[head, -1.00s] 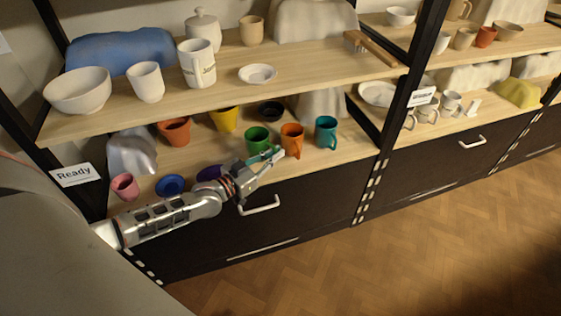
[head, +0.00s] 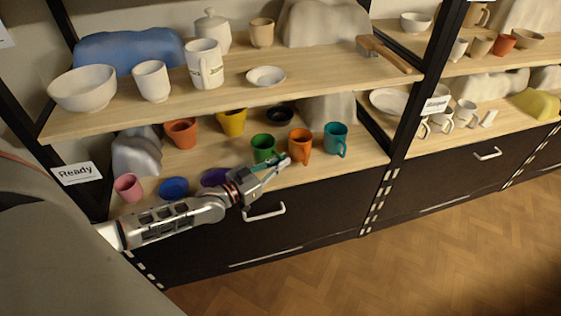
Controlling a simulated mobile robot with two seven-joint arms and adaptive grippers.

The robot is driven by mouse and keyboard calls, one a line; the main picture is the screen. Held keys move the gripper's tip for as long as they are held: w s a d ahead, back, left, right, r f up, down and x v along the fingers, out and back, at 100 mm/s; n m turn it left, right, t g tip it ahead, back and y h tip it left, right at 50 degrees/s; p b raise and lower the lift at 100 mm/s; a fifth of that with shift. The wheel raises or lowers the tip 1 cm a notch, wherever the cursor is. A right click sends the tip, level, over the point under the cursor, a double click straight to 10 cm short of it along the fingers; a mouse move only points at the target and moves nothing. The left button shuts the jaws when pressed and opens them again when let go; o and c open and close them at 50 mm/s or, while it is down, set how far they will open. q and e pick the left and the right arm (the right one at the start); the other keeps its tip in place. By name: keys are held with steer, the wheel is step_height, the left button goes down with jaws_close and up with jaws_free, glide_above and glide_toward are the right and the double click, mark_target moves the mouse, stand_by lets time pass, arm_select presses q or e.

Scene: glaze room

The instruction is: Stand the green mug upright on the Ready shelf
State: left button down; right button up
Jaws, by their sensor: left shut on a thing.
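The green mug (head: 263,146) stands upright, as far as I can see, on the lower board of the left rack, between the purple piece (head: 214,177) and the orange mug (head: 300,139). The Ready label (head: 77,173) is on the post at the left end of this board. My left gripper (head: 284,163) reaches in from the left, at the front right side of the green mug. It is shut on the mug, apparently at its handle; the fingers hide the exact contact. My right gripper is not in view.
A teal mug (head: 335,139) stands right of the orange one. A yellow cup (head: 232,122), terracotta pot (head: 181,133) and black bowl (head: 279,116) are behind. A blue dish (head: 173,188) and pink cup (head: 128,188) are left. The upper board (head: 215,98) overhangs the back.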

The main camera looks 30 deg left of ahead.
arm_select(q)
steer(key=shift+f, duration=0.2)
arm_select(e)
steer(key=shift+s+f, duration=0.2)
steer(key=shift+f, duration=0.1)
arm_select(q)
steer(key=c, duration=2.1)
jaws_free()
steer(key=shift+s, duration=0.1)
steer(key=v, duration=1.2)
